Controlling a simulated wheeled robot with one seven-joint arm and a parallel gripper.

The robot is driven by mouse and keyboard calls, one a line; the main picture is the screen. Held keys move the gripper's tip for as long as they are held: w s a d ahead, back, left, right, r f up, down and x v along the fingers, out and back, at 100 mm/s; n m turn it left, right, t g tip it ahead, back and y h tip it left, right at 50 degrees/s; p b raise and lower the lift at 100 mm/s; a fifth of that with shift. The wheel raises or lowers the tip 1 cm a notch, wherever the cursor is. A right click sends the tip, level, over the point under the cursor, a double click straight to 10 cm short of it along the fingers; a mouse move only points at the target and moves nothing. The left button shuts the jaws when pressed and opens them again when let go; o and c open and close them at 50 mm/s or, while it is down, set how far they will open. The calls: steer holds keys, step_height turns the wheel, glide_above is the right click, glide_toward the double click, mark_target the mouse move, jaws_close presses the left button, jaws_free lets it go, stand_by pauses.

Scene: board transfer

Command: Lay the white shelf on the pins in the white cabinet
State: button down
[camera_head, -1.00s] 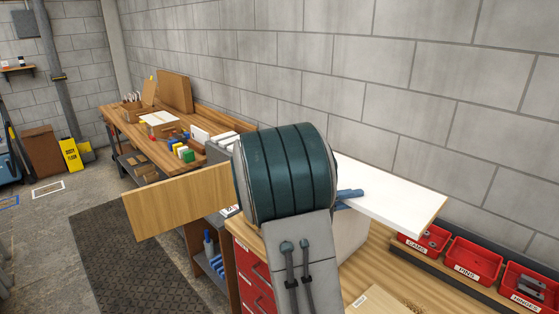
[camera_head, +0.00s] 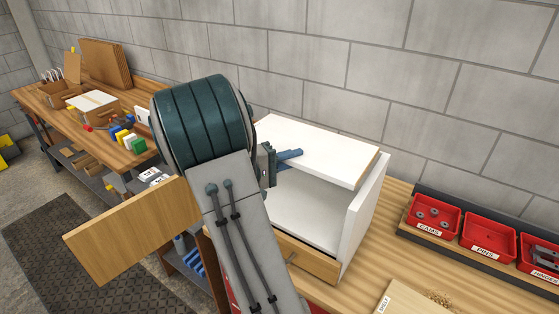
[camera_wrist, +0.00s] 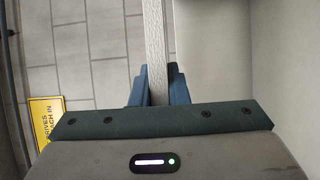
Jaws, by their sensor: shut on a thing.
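The white shelf (camera_head: 325,145) is a flat board with a tan right edge. It is held roughly level at the top of the white cabinet (camera_head: 362,215), partly covering its opening. My gripper (camera_head: 289,156) has blue fingers shut on the shelf's front edge. In the wrist view, the fingers (camera_wrist: 157,88) pinch the shelf (camera_wrist: 155,40), seen edge-on. The cabinet's right wall, pale interior and wooden drawer front show; its left side is behind my arm. The pins are not visible. I cannot tell whether the shelf touches the cabinet.
A wooden panel (camera_head: 130,232) juts out left of my arm. Red bins (camera_head: 432,216) stand in a dark rack to the right on the bench, with a light board (camera_head: 415,300) in front. A second bench (camera_head: 60,112) is at the back left. A block wall is behind.

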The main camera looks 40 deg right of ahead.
steer(key=shift+w+f, duration=0.1)
steer(key=shift+f, duration=0.5)
step_height(320, 180, down, 9)
steer(key=b, duration=0.9)
steer(key=shift+b, duration=0.4)
steer(key=shift+w, duration=0.1)
steer(key=shift+f+p, duration=0.3)
steer(key=shift+p, duration=0.05)
steer(key=c, duration=1.3)
jaws_free()
steer(key=shift+f, duration=0.15)
